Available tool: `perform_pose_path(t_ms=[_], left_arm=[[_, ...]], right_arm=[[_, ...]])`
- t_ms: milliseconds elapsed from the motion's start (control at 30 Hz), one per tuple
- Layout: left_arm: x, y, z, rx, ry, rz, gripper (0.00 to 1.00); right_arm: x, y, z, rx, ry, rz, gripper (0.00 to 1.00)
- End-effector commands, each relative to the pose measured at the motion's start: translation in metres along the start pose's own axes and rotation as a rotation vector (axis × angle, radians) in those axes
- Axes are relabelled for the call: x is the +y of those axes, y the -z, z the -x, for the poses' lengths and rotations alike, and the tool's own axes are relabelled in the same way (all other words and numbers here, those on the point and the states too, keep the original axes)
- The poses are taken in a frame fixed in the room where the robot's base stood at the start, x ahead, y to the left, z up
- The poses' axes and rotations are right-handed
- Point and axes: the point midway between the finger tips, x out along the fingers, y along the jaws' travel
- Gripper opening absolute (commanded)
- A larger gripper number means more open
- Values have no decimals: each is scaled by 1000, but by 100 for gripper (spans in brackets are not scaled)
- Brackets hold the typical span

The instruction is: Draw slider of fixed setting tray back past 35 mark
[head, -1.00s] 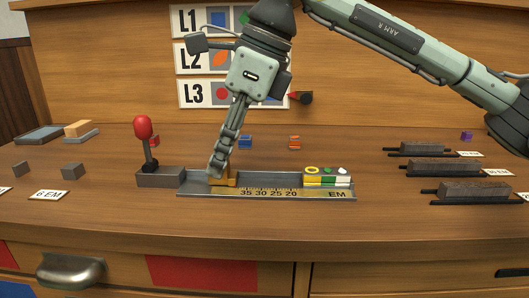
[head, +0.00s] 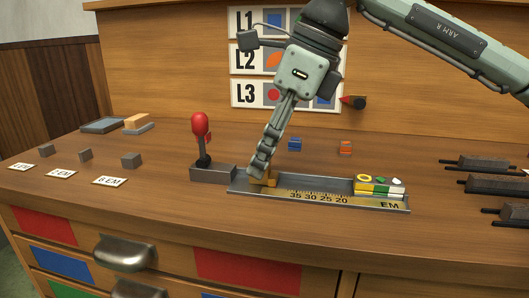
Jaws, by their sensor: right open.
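The setting tray (head: 333,201) is a long grey metal tray on the bench, with a brass scale reading 35, 30, 25, 20 and EM. Its brass slider (head: 269,183) sits near the left end, left of the 35 mark. My right gripper (head: 261,174) comes down from above, with its fingertips at the slider. It is open; its fingers overlap in this view and partly hide the slider, so exact contact is unclear. Small yellow, green and white type pieces (head: 380,187) stand in the tray's right end. My left gripper is not in view.
A red-knobbed lever (head: 200,125) on a grey block stands just left of the tray. Blue (head: 294,144) and orange (head: 345,147) blocks lie behind. Dark blocks with EM labels (head: 108,181) sit at left, dark racks (head: 488,162) at right. Bench before the tray is clear.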

Motion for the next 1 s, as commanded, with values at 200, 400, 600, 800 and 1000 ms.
perform_pose_path(t_ms=[200,400,600,800,1000], left_arm=[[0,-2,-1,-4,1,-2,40],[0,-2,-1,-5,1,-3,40],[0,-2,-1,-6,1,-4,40],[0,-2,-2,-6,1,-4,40],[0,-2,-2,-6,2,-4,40]], right_arm=[[-1,-1,40,-4,4,-1,41],[-1,-1,82,-2,4,-1,41],[0,0,109,-1,3,-1,41],[0,0,116,-1,1,1,41],[0,0,116,-1,1,1,41]])
